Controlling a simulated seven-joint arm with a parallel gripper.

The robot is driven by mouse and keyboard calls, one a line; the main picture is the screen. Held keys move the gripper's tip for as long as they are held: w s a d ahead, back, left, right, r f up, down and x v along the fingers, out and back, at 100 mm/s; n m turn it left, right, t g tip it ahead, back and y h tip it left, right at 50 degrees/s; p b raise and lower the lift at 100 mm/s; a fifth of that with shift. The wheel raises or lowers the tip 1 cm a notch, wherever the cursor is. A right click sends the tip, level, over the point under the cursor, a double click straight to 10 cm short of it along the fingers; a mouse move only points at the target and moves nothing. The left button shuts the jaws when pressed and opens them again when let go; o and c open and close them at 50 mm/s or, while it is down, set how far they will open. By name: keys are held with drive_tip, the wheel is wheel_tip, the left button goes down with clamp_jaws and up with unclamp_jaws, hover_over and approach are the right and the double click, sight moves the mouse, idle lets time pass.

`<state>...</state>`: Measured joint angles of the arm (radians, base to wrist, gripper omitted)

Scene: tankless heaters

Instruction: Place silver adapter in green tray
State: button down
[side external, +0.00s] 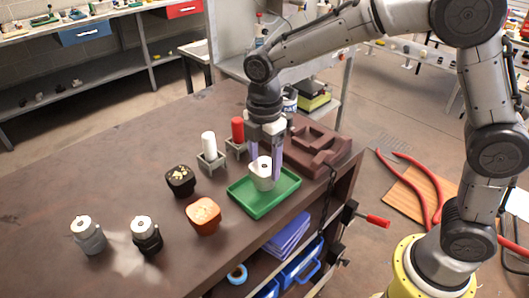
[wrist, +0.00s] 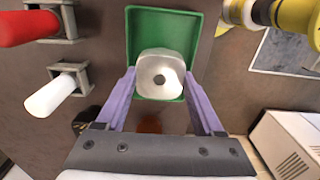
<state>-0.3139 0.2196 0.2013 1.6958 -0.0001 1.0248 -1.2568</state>
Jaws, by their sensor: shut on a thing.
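The silver adapter (side external: 262,180) is a pale silvery piece, round at the bottom with a lighter top. My gripper (side external: 265,174) has its two purple fingers on either side of it and is shut on it. It is upright over the middle of the green tray (side external: 246,207); I cannot tell whether its bottom touches the tray floor.
A white cylinder (side external: 209,145) and a red cylinder (side external: 237,130) stand in grey holders left of the tray. A black part (side external: 181,180), an orange part (side external: 203,216), a grey part (side external: 90,238) and another black part (side external: 147,238) stand further left. A brown fixture (side external: 325,150) lies behind.

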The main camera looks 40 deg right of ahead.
sight(265, 166)
drive_tip(key=shift+f, duration=0.25)
drive_tip(key=shift+f, duration=0.6)
idle(0.5)
unclamp_jaws()
drive_tip(key=s+d+r+t, duration=0.1)
drive_tip(key=d+r, duration=0.1)
drive_tip(key=r, duration=0.7)
drive_tip(key=s+d+r, duration=0.1)
drive_tip(key=d+r, duration=0.1)
drive_tip(key=r, duration=0.7)
drive_tip(key=s+d+r+m+t, duration=0.2)
drive_tip(key=s+d+m, duration=0.25)
drive_tip(key=s, duration=0.45)
drive_tip(key=s+d+f+m+t, duration=0.2)
drive_tip(key=s+d+f+m, duration=0.2)
drive_tip(key=s+f+m, duration=0.6)
drive_tip(key=s+m, duration=0.1)
drive_tip(key=m, duration=0.2)
drive_tip(key=shift+t, duration=0.3)
